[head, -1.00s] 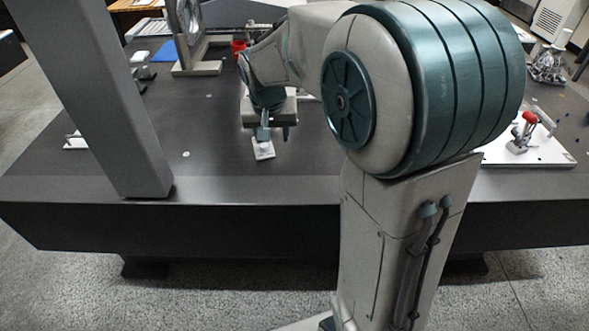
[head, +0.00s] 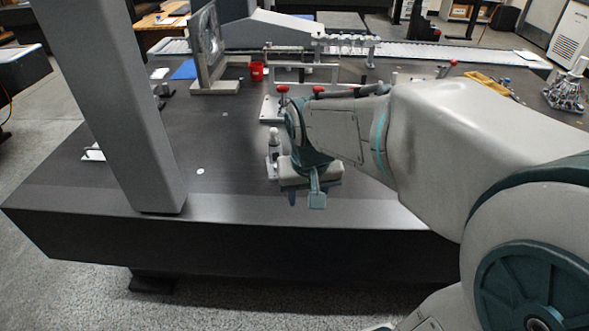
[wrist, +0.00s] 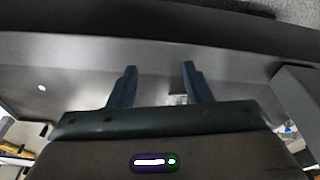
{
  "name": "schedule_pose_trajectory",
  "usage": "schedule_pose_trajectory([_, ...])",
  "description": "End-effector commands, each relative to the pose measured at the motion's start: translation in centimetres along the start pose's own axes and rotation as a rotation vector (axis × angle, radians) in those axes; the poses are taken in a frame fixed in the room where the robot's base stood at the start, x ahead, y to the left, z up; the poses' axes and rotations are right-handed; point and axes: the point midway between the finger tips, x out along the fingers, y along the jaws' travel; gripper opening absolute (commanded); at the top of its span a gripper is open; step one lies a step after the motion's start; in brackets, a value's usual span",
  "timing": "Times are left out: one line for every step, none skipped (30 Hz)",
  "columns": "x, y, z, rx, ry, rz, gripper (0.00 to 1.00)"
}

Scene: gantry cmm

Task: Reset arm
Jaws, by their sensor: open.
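My gripper (head: 305,200) hangs over the front part of the dark table (head: 230,205), near its front edge in the head view. In the wrist view my gripper (wrist: 160,70) shows two dark fingers spread apart with nothing between their tips. A small pale object with a knob on top (head: 273,147) stands on the table just behind and left of my gripper, apart from it as far as I can see. Part of a small light piece (wrist: 178,98) shows by the right finger in the wrist view.
A grey column (head: 115,100) rises at the table's left front. A grey upright plate with a round opening (head: 207,45), a red cup (head: 256,70) and a fixture with red-tipped clamps (head: 283,90) stand farther back. Bare tabletop lies between the column and my gripper.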

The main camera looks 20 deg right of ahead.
Motion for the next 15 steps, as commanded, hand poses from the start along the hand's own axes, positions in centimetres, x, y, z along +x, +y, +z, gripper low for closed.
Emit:
schedule_pose_trajectory([0.0, 0.0, 0.0, 0.0, 0.0, 0.0, 0.45])
schedule_pose_trajectory([0.0, 0.0, 0.0, 0.0, 0.0, 0.0, 0.45])
schedule_pose_trajectory([0.0, 0.0, 0.0, 0.001, 0.0, 0.0, 0.45])
schedule_pose_trajectory([0.0, 0.0, 0.0, 0.001, 0.0, 0.0, 0.45])
schedule_pose_trajectory([-0.1, 0.0, 0.0, 0.001, 0.0, 0.0, 0.45])
schedule_pose_trajectory([-0.3, 0.0, 0.0, 0.0, 0.001, 0.0, 0.45])
schedule_pose_trajectory([-0.6, 0.0, 0.1, -0.001, 0.002, -0.001, 0.45])
schedule_pose_trajectory([-1.0, 0.1, 0.1, -0.002, 0.003, -0.002, 0.45])
schedule_pose_trajectory([-1.8, 0.1, 0.3, -0.005, 0.005, -0.004, 0.45])
schedule_pose_trajectory([-2.5, 0.2, 0.6, -0.008, 0.005, -0.005, 0.45])
schedule_pose_trajectory([-3.3, 0.2, 0.8, -0.011, 0.007, -0.007, 0.45])
schedule_pose_trajectory([-4.4, 0.3, 1.2, -0.018, 0.01, -0.011, 0.45])
schedule_pose_trajectory([-5.3, 0.4, 1.5, -0.023, 0.011, -0.013, 0.45])
schedule_pose_trajectory([-6.2, 0.4, 1.9, -0.028, 0.013, -0.016, 0.45])
schedule_pose_trajectory([-7.3, 0.5, 2.4, -0.036, 0.016, -0.019, 0.45])
